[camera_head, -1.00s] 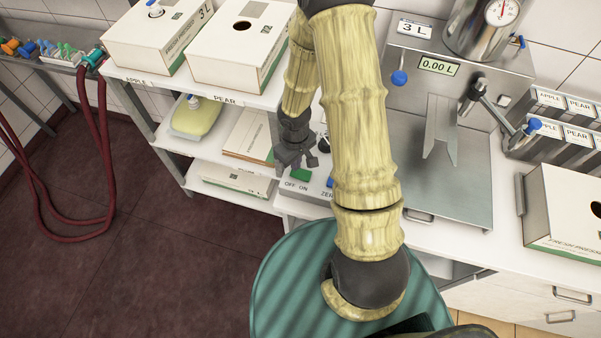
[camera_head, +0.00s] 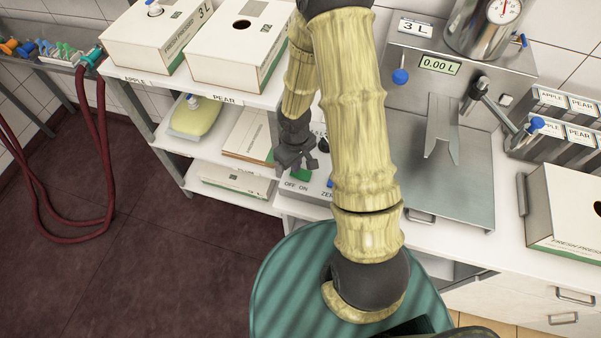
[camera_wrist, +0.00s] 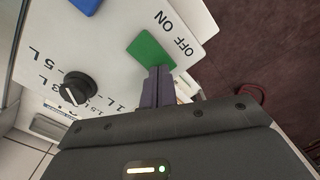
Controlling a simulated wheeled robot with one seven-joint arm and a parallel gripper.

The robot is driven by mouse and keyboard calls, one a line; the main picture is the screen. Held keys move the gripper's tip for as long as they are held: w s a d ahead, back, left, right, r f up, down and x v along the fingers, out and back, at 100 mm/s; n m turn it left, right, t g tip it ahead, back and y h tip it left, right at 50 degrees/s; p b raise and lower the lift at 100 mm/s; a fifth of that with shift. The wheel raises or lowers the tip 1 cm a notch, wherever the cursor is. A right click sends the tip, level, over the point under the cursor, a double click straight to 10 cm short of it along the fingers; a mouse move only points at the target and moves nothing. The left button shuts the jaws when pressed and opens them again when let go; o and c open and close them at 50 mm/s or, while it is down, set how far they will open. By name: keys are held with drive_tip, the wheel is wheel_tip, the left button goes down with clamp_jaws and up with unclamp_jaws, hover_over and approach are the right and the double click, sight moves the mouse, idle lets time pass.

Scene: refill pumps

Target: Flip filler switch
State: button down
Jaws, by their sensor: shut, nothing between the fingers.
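The filler switch is a green rocker (camera_wrist: 149,48) on a white control panel (camera_wrist: 115,40), with the words OFF and ON beside it. It also shows in the head view as a green patch (camera_head: 301,175), partly hidden by my gripper. My gripper (camera_head: 297,166) is shut and empty, pointing at the panel. In the wrist view its closed fingertips (camera_wrist: 157,70) overlap the near edge of the green rocker; I cannot tell whether they touch it. Which way the rocker is tilted is not clear. The filler display (camera_head: 439,65) reads 0.00 L.
On the panel are a black rotary knob (camera_wrist: 78,88) with litre marks and a blue button (camera_wrist: 86,4). My arm hides part of the panel in the head view. Shelves with cartons (camera_head: 240,45) stand left of it; the metal filler stand (camera_head: 455,170) is to the right.

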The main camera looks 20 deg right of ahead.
drive_tip(key=shift+f+b, duration=0.5)
drive_tip(key=shift+f, duration=0.1)
idle(0.3)
drive_tip(key=shift+r, duration=0.1)
drive_tip(key=shift+r+p, duration=3.25)
drive_tip(key=shift+r, duration=0.25)
wheel_tip(320, 180, up, 8)
drive_tip(key=m+t+b, duration=0.1)
drive_tip(key=m+b, duration=0.1)
drive_tip(key=b, duration=0.2)
hover_over(302, 178)
drive_tip(key=s+a+r+m+t+b, duration=0.1)
drive_tip(key=s+r+m+b, duration=0.1)
drive_tip(key=s+r, duration=0.3)
drive_tip(key=shift+m+t, duration=0.3)
drive_tip(key=shift+m, duration=0.1)
